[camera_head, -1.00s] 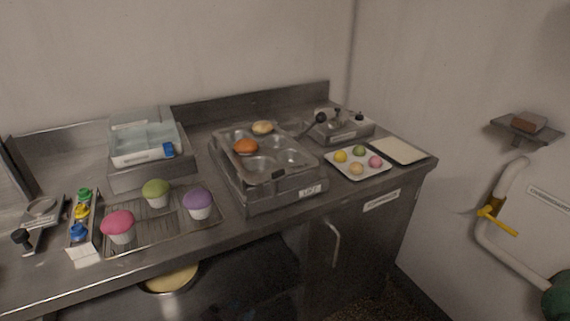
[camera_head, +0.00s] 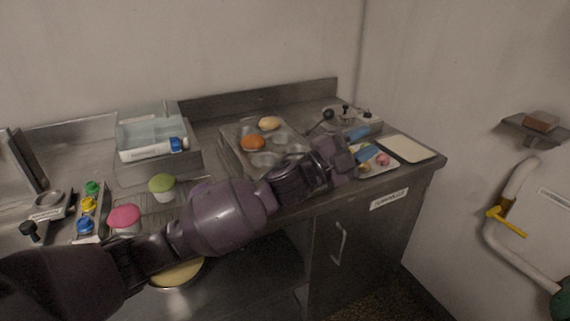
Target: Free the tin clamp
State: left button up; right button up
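A metal muffin tin (camera_head: 229,137) sits in a steel clamp base on the counter, with an orange-brown bun (camera_head: 252,143) and a paler bun (camera_head: 269,123) in its cups. A clamp lever with a black knob (camera_head: 327,115) slants up at the tin's right back. My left arm crosses in front of the tin and hides its right front and the base's front. My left gripper (camera_head: 366,143) is to the right of the lever, over the small tray. Its blue fingertips are apart, with nothing seen between them. My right gripper is out of view.
A small tray (camera_head: 396,161) with coloured balls lies partly under my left gripper. A steel box with knobs (camera_head: 372,121) stands behind it, and a pale board (camera_head: 408,148) lies to its right. Cupcakes (camera_head: 162,186) and a glass-lidded box (camera_head: 150,135) stand at left.

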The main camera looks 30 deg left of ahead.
pick_arm(q)
jog(key=d+r+m+g+h, duration=0.1)
jog(key=d+r+m+g, duration=0.1)
jog(key=r+m+g, duration=0.65)
jog(key=d+r+m+g+h, duration=0.1)
jog(key=d+r+m+g, duration=0.3)
jog(key=m, duration=0.8)
jog(key=a+f+g+y, duration=0.1)
jog(key=a+f+y, duration=0.35)
jog(key=a, duration=0.35)
jog(key=a+f+g+y, duration=0.2)
jog(key=a+f+y, duration=0.1)
jog(key=a+y, duration=0.35)
jog(key=a+f+g+y, duration=0.1)
jog(key=a+f+y, duration=0.35)
jog(key=a, duration=0.45)
jog(key=shift+n+y, duration=0.35)
jog(key=shift+y, duration=0.1)
jog(key=f, duration=0.7)
jog(key=f+b, duration=0.1)
jog(key=f, duration=0.2)
jog(key=shift+d+f, duration=0.2)
jog(key=shift+d, duration=0.15)
grip_shut()
